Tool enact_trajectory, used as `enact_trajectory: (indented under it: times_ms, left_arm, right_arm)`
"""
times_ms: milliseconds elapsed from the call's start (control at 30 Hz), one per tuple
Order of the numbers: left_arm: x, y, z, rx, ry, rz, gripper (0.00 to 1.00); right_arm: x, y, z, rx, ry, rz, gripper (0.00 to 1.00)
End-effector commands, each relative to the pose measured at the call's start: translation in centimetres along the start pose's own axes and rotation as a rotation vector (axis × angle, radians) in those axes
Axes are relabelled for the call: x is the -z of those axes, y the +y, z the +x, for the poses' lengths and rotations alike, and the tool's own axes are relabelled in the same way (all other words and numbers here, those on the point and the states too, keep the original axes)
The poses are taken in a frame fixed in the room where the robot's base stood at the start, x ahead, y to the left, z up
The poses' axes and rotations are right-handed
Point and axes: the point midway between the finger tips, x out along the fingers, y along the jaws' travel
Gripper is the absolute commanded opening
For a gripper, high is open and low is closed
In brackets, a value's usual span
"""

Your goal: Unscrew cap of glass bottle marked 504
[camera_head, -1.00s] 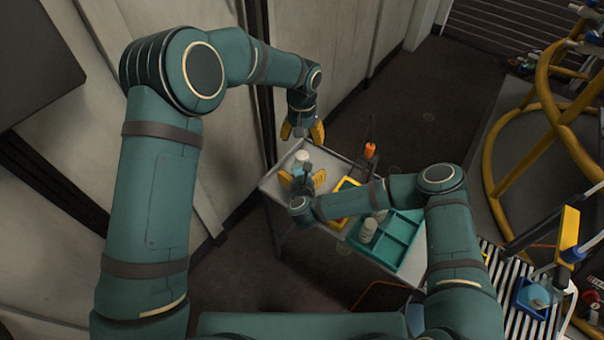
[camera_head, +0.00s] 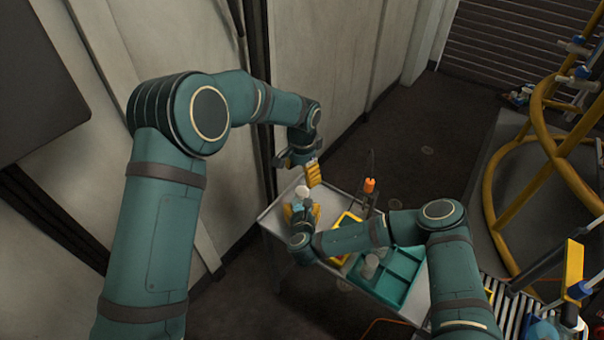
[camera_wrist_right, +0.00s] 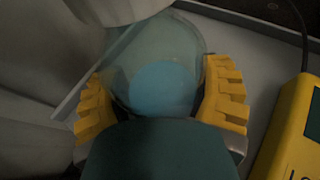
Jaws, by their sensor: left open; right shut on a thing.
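A glass bottle stands upright near the back left of the small grey table, with its pale cap (camera_head: 302,191) on top. My right gripper (camera_head: 301,212) is shut around its body. In the right wrist view, the clear glass bottle (camera_wrist_right: 150,62) with blue inside sits between the two yellow fingers (camera_wrist_right: 160,95). The number on it cannot be read. My left gripper (camera_head: 305,170) is open and empty just above the cap, apart from it. One yellow finger shows clearly; the other is mostly hidden.
A teal compartment tray (camera_head: 397,284) holds a pale container (camera_head: 370,264) at the table's right. A yellow-edged item (camera_head: 345,222) lies between tray and bottle. An orange-topped thing (camera_head: 369,186) stands at the back edge. The wall (camera_head: 330,75) is close behind my left arm.

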Motion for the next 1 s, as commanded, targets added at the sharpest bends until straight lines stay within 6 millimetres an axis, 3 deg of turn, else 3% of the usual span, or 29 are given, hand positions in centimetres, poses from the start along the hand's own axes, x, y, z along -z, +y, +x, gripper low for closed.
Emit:
enact_trajectory:
  times_ms: [700, 1000]
  left_arm:
    - [0.03, -0.05, -0.02, -0.004, -0.001, 1.291, 0.67]
    - [0.04, -0.06, -0.04, -0.006, 0.001, 1.647, 0.67]
  right_arm:
    - [-0.06, -0.01, 0.01, 0.000, -0.001, 0.000, 0.00]
    - [-0.07, -0.01, 0.01, 0.000, -0.001, 0.000, 0.00]
